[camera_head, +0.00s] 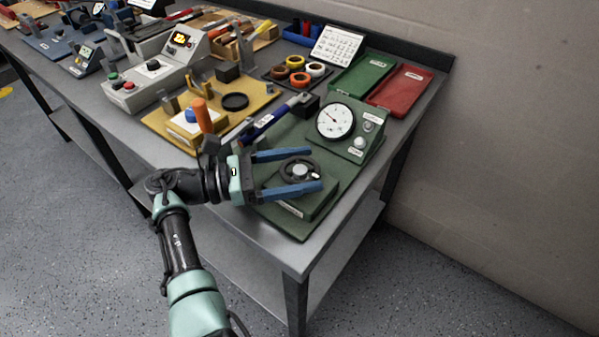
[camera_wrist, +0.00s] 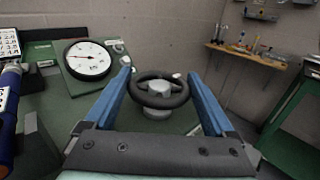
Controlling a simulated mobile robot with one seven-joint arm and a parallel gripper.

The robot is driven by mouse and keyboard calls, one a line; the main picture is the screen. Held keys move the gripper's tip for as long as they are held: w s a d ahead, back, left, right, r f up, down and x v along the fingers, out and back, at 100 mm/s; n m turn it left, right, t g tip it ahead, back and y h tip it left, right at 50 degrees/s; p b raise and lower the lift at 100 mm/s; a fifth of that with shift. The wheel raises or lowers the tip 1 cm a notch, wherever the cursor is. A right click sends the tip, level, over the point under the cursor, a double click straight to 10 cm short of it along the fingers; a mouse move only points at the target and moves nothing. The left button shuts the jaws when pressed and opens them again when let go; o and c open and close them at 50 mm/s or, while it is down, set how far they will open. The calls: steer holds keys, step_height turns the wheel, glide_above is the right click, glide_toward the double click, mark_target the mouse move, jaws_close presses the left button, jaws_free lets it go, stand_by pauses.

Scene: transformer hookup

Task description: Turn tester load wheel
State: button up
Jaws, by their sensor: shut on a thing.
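The tester load wheel (camera_head: 299,169) is a dark ring with a light hub on a green box at the front right of the bench. My gripper (camera_head: 298,172) reaches it from the left, with one blue finger on each side. In the wrist view the wheel (camera_wrist: 159,91) stands between the two blue fingers, near their tips. The fingers are shut on its rim; the exact contact is hard to see. The tester's round white dial (camera_head: 335,121) stands behind the wheel, and it also shows in the wrist view (camera_wrist: 87,59).
A green tray (camera_head: 362,78) and a red tray (camera_head: 400,89) lie at the back. The bench edge is just right of the tester.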

mark_target(301, 168)
steer(key=shift+r, duration=0.1)
steer(key=o, duration=1.1)
steer(key=shift+d, duration=0.1)
step_height(301, 168, up, 10)
steer(key=p, duration=0.2)
steer(key=shift+p, duration=0.3)
